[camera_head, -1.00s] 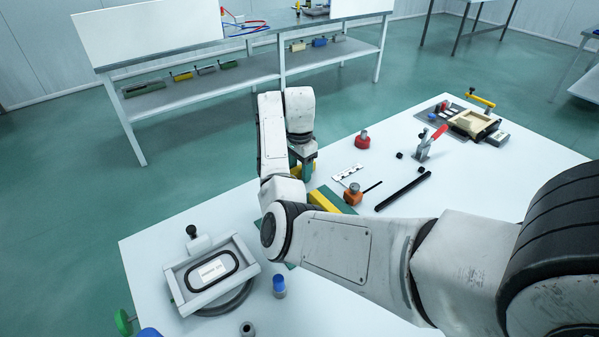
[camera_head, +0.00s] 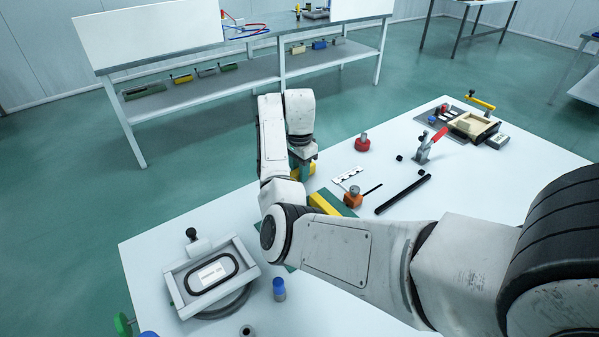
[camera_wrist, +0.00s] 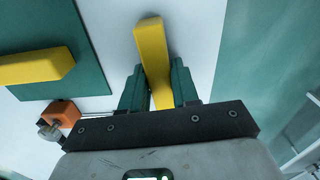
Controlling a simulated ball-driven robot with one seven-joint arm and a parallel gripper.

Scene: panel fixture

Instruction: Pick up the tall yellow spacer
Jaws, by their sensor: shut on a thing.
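A tall yellow spacer (camera_wrist: 152,48) stands between the green fingers of my gripper (camera_wrist: 158,90) in the wrist view. My gripper is shut on it, and the spacer's far end sticks out past the fingertips. In the head view, my gripper (camera_head: 303,168) is at the far edge of the white table, with a bit of yellow showing by its fingers. My arm hides much of the spacer there. Whether the spacer touches the table cannot be told.
A second yellow block (camera_wrist: 38,66) lies on a green mat (camera_wrist: 88,75), beside an orange block (camera_wrist: 64,113) with a knob. In the head view, a grey frame fixture (camera_head: 212,275), a blue-capped cylinder (camera_head: 279,289), a black bar (camera_head: 403,194) and a red-handled clamp (camera_head: 430,143) stand on the table.

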